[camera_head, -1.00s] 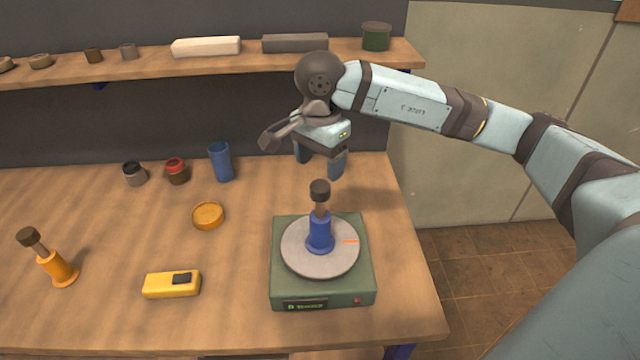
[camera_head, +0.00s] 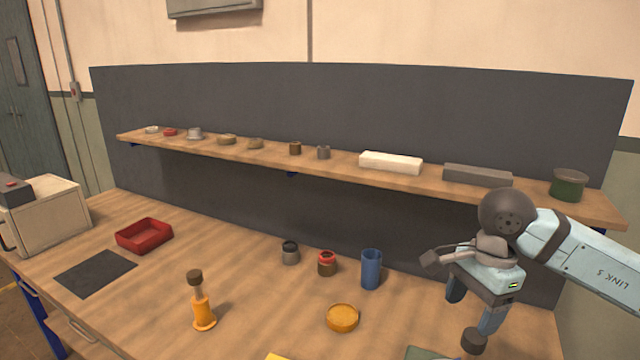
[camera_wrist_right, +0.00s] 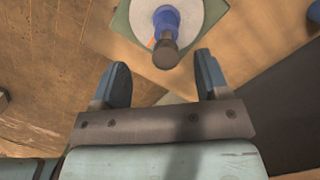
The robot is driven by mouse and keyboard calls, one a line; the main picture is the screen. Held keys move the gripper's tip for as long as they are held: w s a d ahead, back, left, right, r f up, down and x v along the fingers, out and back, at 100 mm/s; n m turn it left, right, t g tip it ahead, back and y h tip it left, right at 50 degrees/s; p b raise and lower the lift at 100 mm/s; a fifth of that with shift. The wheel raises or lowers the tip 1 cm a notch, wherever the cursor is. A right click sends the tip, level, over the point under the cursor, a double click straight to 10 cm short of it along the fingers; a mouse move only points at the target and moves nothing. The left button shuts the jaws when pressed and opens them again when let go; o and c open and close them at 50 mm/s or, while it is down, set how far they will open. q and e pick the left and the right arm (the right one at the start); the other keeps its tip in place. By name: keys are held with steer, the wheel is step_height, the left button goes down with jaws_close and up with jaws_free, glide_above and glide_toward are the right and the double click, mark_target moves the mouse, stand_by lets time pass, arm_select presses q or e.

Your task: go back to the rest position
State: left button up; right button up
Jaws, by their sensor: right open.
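My right gripper (camera_head: 473,306) is open and empty, held above the right part of the workbench with its fingers pointing down. In the right wrist view its two fingers (camera_wrist_right: 162,72) are spread with nothing between them. Ahead of them stands a blue-based piece (camera_wrist_right: 165,17) with a dark knob (camera_wrist_right: 166,53), apart from the fingers. It stands on the round grey plate (camera_wrist_right: 205,12) of a green device. In the head view only the knob (camera_head: 474,341) and a corner of the green device (camera_head: 428,353) show at the bottom edge. My left gripper is not in view.
On the bench (camera_head: 250,290) are an orange piece with a dark knob (camera_head: 202,312), an orange disc (camera_head: 342,318), a blue cup (camera_head: 371,268), two small jars (camera_head: 327,263) and a red tray (camera_head: 144,236). A shelf (camera_head: 340,175) runs behind, close to my right gripper.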

steer(key=s+a+m+t+y+p, duration=0.1)
steer(key=s+a+m+y+p, duration=0.15)
steer(key=a+m+y, duration=0.65)
steer(key=s+a+m+t+y+p, duration=0.1)
steer(key=s+a+m+y+p, duration=0.15)
steer(key=a+m+y, duration=0.65)
steer(key=d+f+m+t+h+p, duration=0.3)
steer(key=f+m+t+h, duration=0.7)
steer(key=m+t, duration=1)
steer(key=s+d+f+m+g+h, duration=0.3)
steer(key=s+f+m+g, duration=0.2)
steer(key=f+m, duration=0.3)
steer(key=s+d+f+m+g+h, duration=0.3)
steer(key=s+f+m+g, duration=0.2)
steer(key=f, duration=0.5)
steer(key=s+m, duration=0.2)
steer(key=shift+s+d+m+g+h+p, duration=0.15)
steer(key=shift+s+m+g+h+p, duration=0.15)
steer(key=shift+m+p, duration=0.1)
